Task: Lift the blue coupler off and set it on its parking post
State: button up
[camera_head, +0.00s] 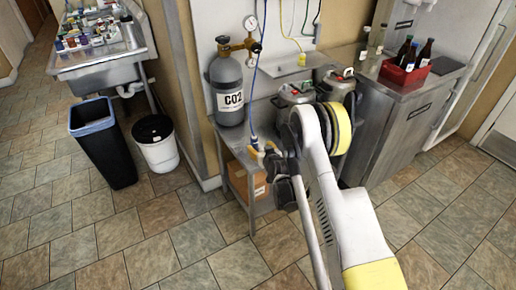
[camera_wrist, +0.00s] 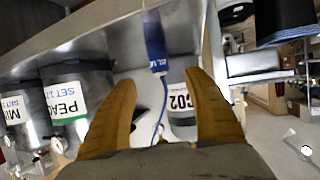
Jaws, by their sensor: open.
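A blue hose (camera_wrist: 163,100) curves down from beside the tag. My gripper (camera_wrist: 162,79) is open, its two tan fingers spread either side of the hose, with nothing clamped. In the head view my gripper (camera_head: 261,149) is at the front of the steel bench, by the lower end of the blue line (camera_head: 256,75); the coupler is small and unclear there. I cannot make out the parking post.
A grey CO2 cylinder (camera_head: 227,90) stands left of my gripper. Two steel kegs, one (camera_head: 293,96) and another (camera_head: 336,86), stand to the right, partly behind my arm. A yellow fitting (camera_head: 302,60) hangs above. The floor at left front is clear.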

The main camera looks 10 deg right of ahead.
aim_at(255, 142)
jog(key=b+x, duration=0.1)
jog(key=x, duration=0.4)
jog(key=shift+w+f, duration=0.1)
jog(key=shift+w, duration=0.05)
jog(key=b+x, duration=0.3)
jog(key=x, duration=0.1)
jog(key=shift+w+f, duration=0.15)
jog(key=shift+f, duration=0.1)
jog(key=shift+w, duration=0.45)
jog(key=shift+c, duration=0.2)
grip_shut()
